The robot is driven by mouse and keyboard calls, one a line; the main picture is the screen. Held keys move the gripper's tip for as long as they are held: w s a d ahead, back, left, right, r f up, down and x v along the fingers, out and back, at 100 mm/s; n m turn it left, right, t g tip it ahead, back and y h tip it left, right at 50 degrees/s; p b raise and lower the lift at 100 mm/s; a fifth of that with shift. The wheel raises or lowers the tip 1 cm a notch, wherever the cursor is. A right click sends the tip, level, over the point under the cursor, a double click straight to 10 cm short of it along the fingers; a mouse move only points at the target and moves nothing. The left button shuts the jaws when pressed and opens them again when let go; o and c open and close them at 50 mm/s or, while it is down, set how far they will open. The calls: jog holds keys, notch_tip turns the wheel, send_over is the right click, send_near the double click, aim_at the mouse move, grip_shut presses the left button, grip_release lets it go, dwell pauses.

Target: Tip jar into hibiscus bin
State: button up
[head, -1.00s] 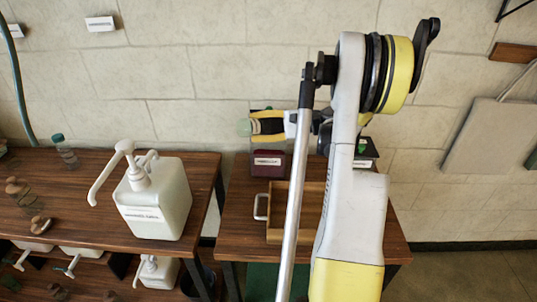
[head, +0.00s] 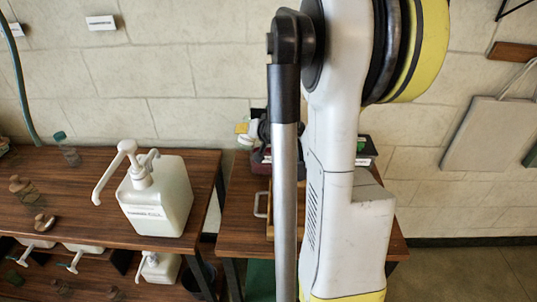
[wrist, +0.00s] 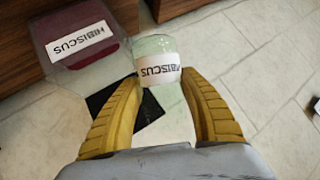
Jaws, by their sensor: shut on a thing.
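A clear, pale green jar (wrist: 165,105) with a white hibiscus label is held between the yellow fingers of my gripper (wrist: 160,78) in the wrist view. I see no dark contents in it. The hibiscus bin (wrist: 110,22) is a clear box with dark red contents and a label, just up and left of the jar. In the head view the jar (head: 246,140) and a yellow finger (head: 242,128) show over the bin (head: 257,164) on the right table. My arm hides most of the gripper and part of the bin there.
A large white pump bottle (head: 158,200) stands on the left wooden table (head: 85,190). A wooden tray with a pale handle (head: 260,204) sits in front of the bin, mostly behind my arm. A dark labelled container (head: 366,150) stands right of my arm. A block wall is behind.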

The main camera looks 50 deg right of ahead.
aim_at(248, 120)
jog(key=shift+r, duration=0.1)
notch_tip(248, 120, up, 4)
jog(key=p, duration=0.3)
dwell(0.3)
jog(key=shift+a+f+n+h+b, duration=0.15)
jog(key=shift+f+n+h+b, duration=0.25)
jog(key=shift+n+h+b, duration=0.5)
jog(key=shift+r+n+h+b, duration=0.1)
jog(key=shift+n+h+b, duration=0.45)
jog(key=shift+b, duration=0.25)
jog(key=shift+r+h, duration=0.25)
jog(key=shift+h, duration=0.1)
